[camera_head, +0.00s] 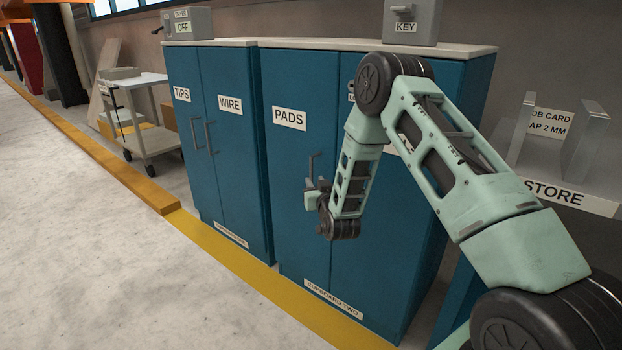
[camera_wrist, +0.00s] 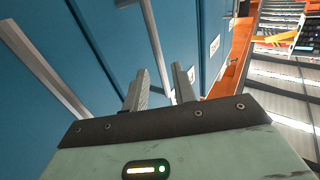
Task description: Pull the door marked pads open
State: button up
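The blue door marked PADS (camera_head: 292,190) is the left door of the cupboard labelled cupboard two, and it looks shut. Its label (camera_head: 289,118) is near the top left. An upright bar handle (camera_head: 315,162) stands near the door's right edge. My gripper (camera_head: 312,190) is at this handle, just in front of the door. In the wrist view, the two fingers of my gripper (camera_wrist: 160,88) are apart, with a grey handle bar (camera_wrist: 153,45) running down between them. I cannot tell whether either finger touches it.
A second handle bar (camera_wrist: 42,68) shows at left in the wrist view. My arm hides much of the right-hand door. The cupboard with TIPS and WIRE doors (camera_head: 230,150) stands to the left. Floor in front, past the yellow line (camera_head: 250,285), is clear. A trolley (camera_head: 148,120) stands further left.

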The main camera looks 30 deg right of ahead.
aim_at(312, 176)
jog(key=shift+b+x, duration=0.35)
jog(key=shift+x, duration=2.4)
grip_shut()
